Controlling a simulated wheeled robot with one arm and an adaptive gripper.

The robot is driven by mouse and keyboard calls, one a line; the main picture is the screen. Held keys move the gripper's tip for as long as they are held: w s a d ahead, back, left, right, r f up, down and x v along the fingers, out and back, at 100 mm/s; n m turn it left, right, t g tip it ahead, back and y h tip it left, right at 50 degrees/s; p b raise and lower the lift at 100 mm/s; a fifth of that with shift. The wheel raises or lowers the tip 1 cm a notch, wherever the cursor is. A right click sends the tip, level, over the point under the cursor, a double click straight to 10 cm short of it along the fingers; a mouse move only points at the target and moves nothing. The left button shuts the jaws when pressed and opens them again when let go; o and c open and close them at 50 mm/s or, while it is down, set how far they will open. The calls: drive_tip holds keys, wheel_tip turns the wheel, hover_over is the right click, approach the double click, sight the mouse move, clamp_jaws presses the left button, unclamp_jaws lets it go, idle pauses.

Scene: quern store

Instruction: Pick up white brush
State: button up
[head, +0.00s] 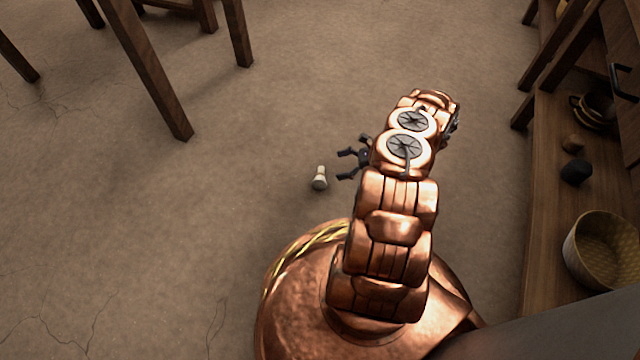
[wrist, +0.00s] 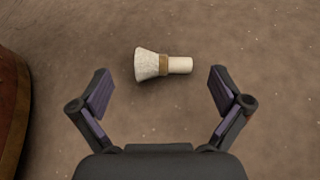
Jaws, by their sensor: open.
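The white brush (head: 319,178) lies on the floor in the head view, just left of my gripper (head: 346,164). In the wrist view the white brush (wrist: 163,65) lies on its side, with its flared bristle end to the left, a tan band in the middle and a short pale handle to the right. My gripper (wrist: 160,88) is open and empty in the wrist view. Its two fingers stand wide apart, and the brush appears just beyond the fingertips, between them across the picture. The brush is apart from both fingers, and nothing hides it.
Brown floor (head: 240,130) around the brush is clear. Dark wooden furniture legs (head: 150,80) stand at the upper left. A wooden shelf (head: 545,190) on the right holds a woven basket (head: 581,255), a dark lump (head: 576,172) and dark pots (head: 597,108).

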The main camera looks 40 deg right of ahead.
sight(323, 174)
drive_tip(key=shift+s+d+f+m, duration=0.15)
drive_tip(key=shift+s+f, duration=0.05)
drive_tip(key=shift+f, duration=0.4)
drive_tip(key=shift+s+d+f+m, duration=0.1)
drive_tip(key=shift+s+f+m, duration=0.1)
drive_tip(key=shift+f, duration=0.4)
drive_tip(key=shift+w+a+f+b, duration=0.1)
drive_tip(key=shift+a+f+b, duration=0.1)
drive_tip(key=shift+b, duration=0.15)
drive_tip(key=shift+b+x, duration=0.5)
drive_tip(key=shift+x, duration=0.5)
drive_tip(key=b+x, duration=0.2)
drive_tip(key=x, duration=0.1)
drive_tip(key=shift+w+f+b, duration=0.3)
drive_tip(key=shift+f+b, duration=0.05)
drive_tip(key=shift+w+a+f, duration=0.15)
drive_tip(key=shift+w+a, duration=0.25)
drive_tip(key=shift+a, duration=0.2)
